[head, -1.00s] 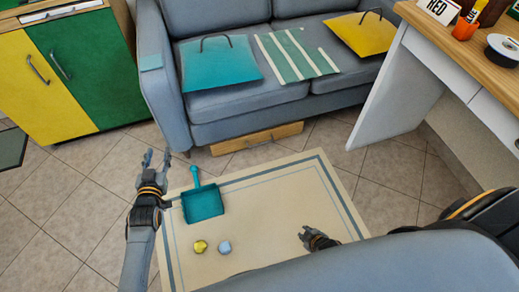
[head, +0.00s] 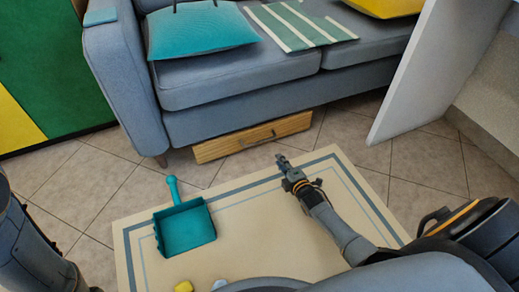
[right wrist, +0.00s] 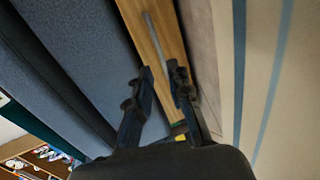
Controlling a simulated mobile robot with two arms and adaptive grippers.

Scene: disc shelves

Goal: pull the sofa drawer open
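The sofa drawer (head: 225,147) is a light wooden front under the grey sofa (head: 235,85), with a thin dark bar handle (head: 258,140). In the right wrist view the drawer front (right wrist: 172,45) runs as a wooden strip with its grey handle (right wrist: 155,38) beyond my fingers. My right gripper (head: 282,161) is in front of the drawer, a little below and right of the handle in the head view. In the right wrist view the right gripper (right wrist: 162,78) has its fingers apart, with nothing seen between the tips. My left gripper is out of view; only its arm shows.
A cream mat (head: 270,225) with a blue border lies on the tiled floor. A teal dustpan (head: 185,228) and a yellow block (head: 184,287) are on it. A white desk panel (head: 430,75) stands at the right. Tiles are clear right of the drawer.

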